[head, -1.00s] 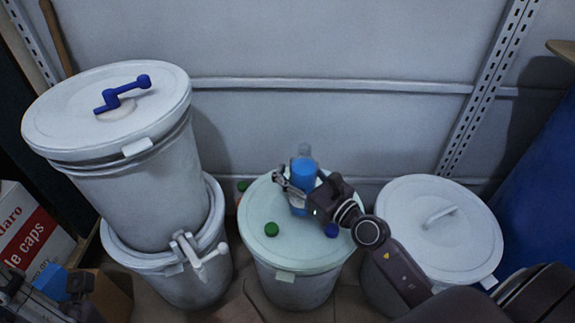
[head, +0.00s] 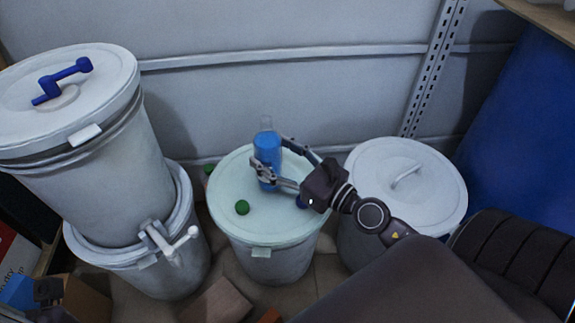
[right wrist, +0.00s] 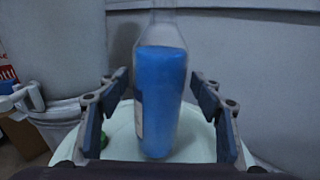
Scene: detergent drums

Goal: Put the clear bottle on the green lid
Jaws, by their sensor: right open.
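The clear bottle (head: 267,158), with a blue body and a clear neck, stands upright on the pale green lid (head: 285,222) of the middle drum. My right gripper (head: 274,160) is open, with one finger on each side of the bottle. In the right wrist view the bottle (right wrist: 160,95) stands between the spread fingers, with a gap visible on both sides. The lid (right wrist: 195,140) shows beneath it. A dark part at the lower left of the head view seems to be my left gripper (head: 47,291), mostly cut off; its jaws are unclear.
A green cap (head: 242,207) lies on the lid's front left, and a blue cap (head: 301,202) lies beside my right gripper. Stacked white drums (head: 110,150) stand left. A white-lidded drum (head: 420,205) stands right. A wall rail (head: 230,61) runs behind.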

